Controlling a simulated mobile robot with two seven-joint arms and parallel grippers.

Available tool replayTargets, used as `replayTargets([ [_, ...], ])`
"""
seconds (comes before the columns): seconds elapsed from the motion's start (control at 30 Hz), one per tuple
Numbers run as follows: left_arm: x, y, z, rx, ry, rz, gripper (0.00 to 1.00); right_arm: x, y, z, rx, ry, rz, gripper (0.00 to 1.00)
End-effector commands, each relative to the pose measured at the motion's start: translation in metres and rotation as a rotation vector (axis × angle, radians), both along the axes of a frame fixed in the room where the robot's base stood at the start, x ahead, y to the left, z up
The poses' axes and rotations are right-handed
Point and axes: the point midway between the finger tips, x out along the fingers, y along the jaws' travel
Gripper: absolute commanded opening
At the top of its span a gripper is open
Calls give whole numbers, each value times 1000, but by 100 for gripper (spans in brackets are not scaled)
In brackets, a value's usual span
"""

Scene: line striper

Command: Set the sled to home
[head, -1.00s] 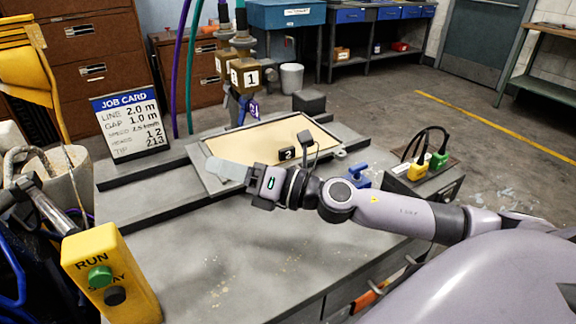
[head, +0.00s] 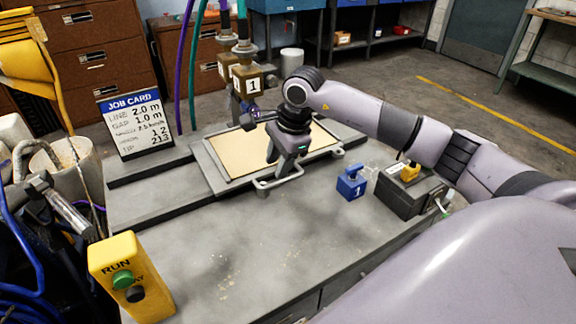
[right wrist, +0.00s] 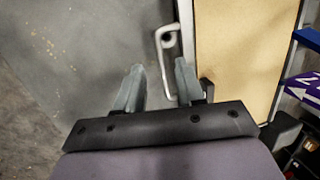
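The sled (head: 208,166) is a flat grey frame with a tan board (head: 240,155), lying on the rails of the grey bench. Its grey loop handle (head: 264,191) sticks out on the near side. My right gripper (head: 283,172) points down over the handle, partly hiding it and the board. In the right wrist view my right gripper (right wrist: 158,84) has its two fingers apart with nothing clamped. The handle (right wrist: 161,62) shows just beyond the fingertips, between their lines; whether they touch is unclear. My left gripper is not in view.
A yellow run box (head: 128,275) stands at the near left and a job card (head: 137,123) at the far left. A blue block (head: 350,183) and a dark box (head: 405,195) with a yellow plug (head: 409,171) are to the right. Bench space in front is clear.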

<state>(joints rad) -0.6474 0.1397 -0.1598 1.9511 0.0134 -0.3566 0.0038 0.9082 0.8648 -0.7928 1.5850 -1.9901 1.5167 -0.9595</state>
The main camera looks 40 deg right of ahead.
Motion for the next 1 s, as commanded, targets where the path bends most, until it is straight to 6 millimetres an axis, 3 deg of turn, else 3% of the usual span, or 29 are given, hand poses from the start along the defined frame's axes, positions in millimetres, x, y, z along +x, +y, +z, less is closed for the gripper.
replayTargets([
  [0.1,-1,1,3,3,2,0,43,-1,-22,11,-107,38,-5,38],
  [0.27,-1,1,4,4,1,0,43,-2,-33,10,-157,64,-11,38],
  [0.7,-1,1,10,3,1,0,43,8,-34,-48,-155,65,-10,38],
  [1.0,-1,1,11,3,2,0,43,10,-34,-57,-155,63,-10,38],
])
